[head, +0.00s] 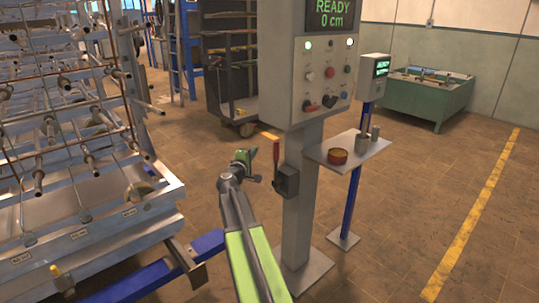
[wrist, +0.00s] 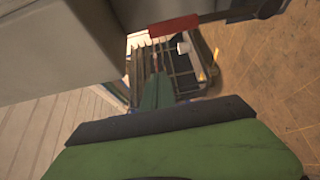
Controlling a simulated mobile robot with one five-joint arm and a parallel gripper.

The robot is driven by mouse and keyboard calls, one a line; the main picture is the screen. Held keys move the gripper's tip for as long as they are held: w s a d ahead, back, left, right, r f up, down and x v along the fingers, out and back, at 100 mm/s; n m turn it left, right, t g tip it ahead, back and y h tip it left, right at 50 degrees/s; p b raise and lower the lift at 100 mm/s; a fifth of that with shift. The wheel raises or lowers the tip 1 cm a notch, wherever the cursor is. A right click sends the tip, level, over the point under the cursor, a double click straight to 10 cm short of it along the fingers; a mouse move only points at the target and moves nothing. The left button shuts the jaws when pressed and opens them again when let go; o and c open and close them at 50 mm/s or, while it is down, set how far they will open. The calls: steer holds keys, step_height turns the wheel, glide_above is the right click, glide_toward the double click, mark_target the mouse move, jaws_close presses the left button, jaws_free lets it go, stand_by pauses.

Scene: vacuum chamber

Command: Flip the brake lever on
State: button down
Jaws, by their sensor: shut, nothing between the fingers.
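The brake lever (head: 276,158) has a red handle that points up from a dark box (head: 287,181) on the side of the grey post. My gripper (head: 249,154) is shut and empty. It is just left of the red handle in the head view, at about the same height. I cannot tell whether it touches the lever. In the wrist view the red handle (wrist: 174,26) lies across the top, ahead of my green gripper body, with its dark arm running to the right.
The grey control post (head: 298,215) carries a panel (head: 321,85) with a READY 0 cm display. A metal rack (head: 70,120) fills the left. Open floor lies at the right.

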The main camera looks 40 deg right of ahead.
steer(key=shift+r, duration=0.1)
steer(key=x, duration=1)
steer(key=shift+s+d, duration=0.2)
steer(key=shift+s, duration=1.9)
